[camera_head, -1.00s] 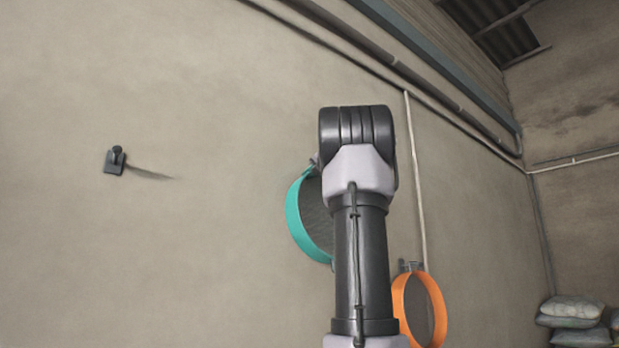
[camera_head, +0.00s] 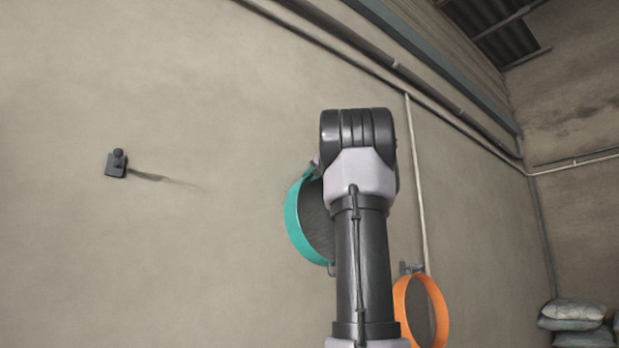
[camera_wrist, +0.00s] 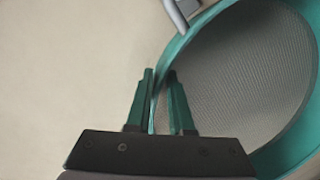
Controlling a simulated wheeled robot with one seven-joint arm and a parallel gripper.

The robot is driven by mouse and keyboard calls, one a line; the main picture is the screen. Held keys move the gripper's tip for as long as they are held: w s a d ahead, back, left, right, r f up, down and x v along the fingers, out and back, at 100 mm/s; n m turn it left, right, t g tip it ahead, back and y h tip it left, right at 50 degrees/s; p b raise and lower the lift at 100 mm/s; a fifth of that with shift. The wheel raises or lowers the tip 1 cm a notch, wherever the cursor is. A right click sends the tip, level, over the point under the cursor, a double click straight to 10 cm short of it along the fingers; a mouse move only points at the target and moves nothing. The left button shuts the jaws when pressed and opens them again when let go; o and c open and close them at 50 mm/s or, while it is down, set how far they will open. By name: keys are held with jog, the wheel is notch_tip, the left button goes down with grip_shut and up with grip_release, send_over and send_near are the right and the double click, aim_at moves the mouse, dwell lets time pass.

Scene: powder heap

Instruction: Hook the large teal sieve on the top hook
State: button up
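The large teal sieve (camera_head: 294,222) shows in the head view left of my arm, in front of the wall, its mesh partly hidden by my arm. In the wrist view its teal rim (camera_wrist: 297,143) curves around grey mesh on the right. My gripper (camera_wrist: 160,76) has its two fingers on either side of the rim's left edge, closed on it. A grey metal piece (camera_wrist: 181,14) shows at the rim near the top of the wrist view. A dark wall hook (camera_head: 117,163) is on the wall at the left, bare and apart from the sieve. My gripper is hidden in the head view.
An orange sieve (camera_head: 399,307) hangs at a lower hook (camera_head: 411,267) to the right, partly behind my arm. A thin vertical pipe (camera_head: 417,180) runs down the wall above it. Sacks (camera_head: 578,312) are stacked at far right. The wall between hook and teal sieve is clear.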

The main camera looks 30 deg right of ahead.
dwell(0.4)
jog(key=o, duration=0.6)
jog(key=shift+c, duration=0.2)
jog(key=shift+f, duration=0.1)
jog(key=s+a, duration=0.1)
jog(key=s, duration=0.9)
jog(key=shift+s+r, duration=0.35)
